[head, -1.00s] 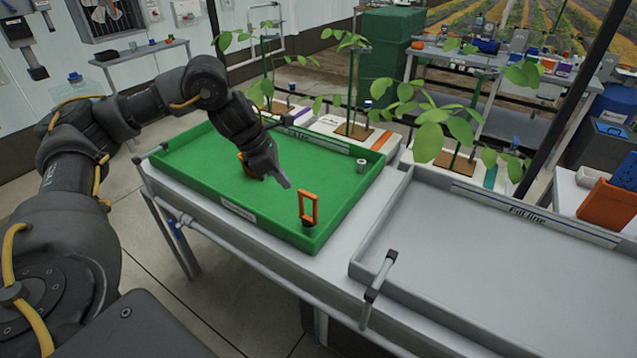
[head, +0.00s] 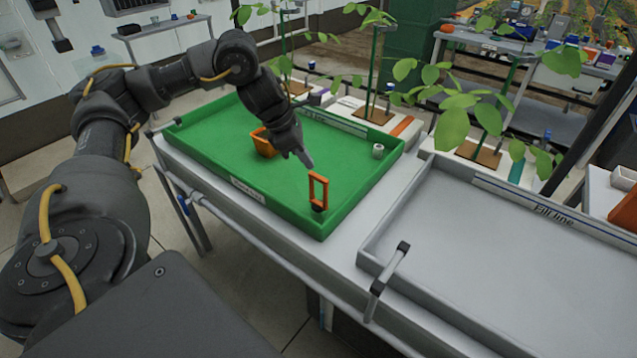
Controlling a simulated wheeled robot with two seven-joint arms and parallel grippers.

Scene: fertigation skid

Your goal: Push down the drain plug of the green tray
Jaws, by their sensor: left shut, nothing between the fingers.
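The green tray (head: 222,140) lies on the bench at the centre-left. The drain plug (head: 318,192), with an upright orange loop handle on a dark base, stands in the tray's near right corner. I cannot tell how deep the plug sits. My left gripper (head: 309,163) is over the tray, shut and empty. Its tip points down and right, just above and left of the plug's handle; I cannot tell whether they touch. My right gripper is not in view.
An orange container (head: 263,143) sits in the tray behind my left wrist. A small whitish cylinder (head: 378,150) stands near the right wall. An empty grey tray (head: 470,260) with a pipe handle (head: 388,267) is to the right. Potted plants (head: 480,153) line the back.

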